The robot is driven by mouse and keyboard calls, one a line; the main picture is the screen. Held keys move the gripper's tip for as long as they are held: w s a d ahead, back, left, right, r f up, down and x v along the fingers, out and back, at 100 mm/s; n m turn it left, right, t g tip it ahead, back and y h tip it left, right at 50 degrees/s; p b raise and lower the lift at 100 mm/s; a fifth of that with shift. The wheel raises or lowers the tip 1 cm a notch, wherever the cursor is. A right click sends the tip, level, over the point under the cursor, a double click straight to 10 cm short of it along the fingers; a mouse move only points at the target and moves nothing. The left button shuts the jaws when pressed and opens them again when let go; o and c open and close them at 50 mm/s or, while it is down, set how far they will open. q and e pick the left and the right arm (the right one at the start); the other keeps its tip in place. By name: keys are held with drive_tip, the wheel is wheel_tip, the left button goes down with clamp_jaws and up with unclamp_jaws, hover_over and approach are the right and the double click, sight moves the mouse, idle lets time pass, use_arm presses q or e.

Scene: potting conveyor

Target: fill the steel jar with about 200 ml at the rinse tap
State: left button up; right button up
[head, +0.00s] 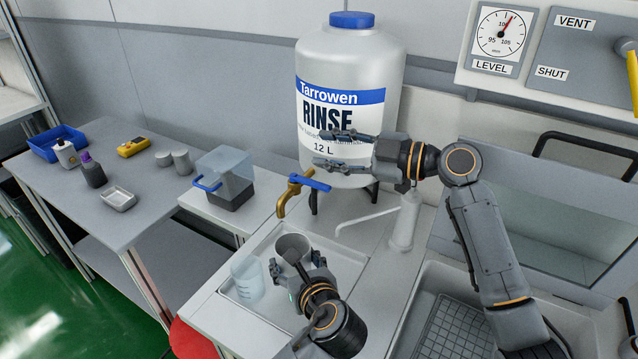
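The steel jar (293,243) stands upright in the tray below the brass rinse tap (284,204), its open mouth facing up. My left gripper (294,266) is at the jar's near side with its fingers around it and looks shut on it. The tap's blue lever (316,184) points right. No stream of water shows below the spout, and the level inside the jar cannot be made out. My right gripper (328,148) is open and empty, in front of the white rinse tank (340,75), above the lever and apart from it.
A clear beaker (247,280) stands left of the jar in the shallow tray (232,291). A white dispenser (404,222) with a long spout stands right of the tap. A sink (425,275) is at lower right. A clear box (224,172) sits left, beside a table (95,205) with bottles and tins.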

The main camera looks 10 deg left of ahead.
sight(330, 188)
drive_tip(key=s+d+f+m+t+y, duration=0.1)
drive_tip(key=s+d+f+m+t, duration=0.15)
drive_tip(key=d+f+m, duration=0.65)
drive_tip(key=shift+g, duration=0.25)
drive_tip(key=x, duration=1.2)
drive_tip(key=shift+s+a+r, duration=0.1)
drive_tip(key=shift+s+r, duration=0.05)
drive_tip(key=shift+s, duration=0.25)
clamp_jaws()
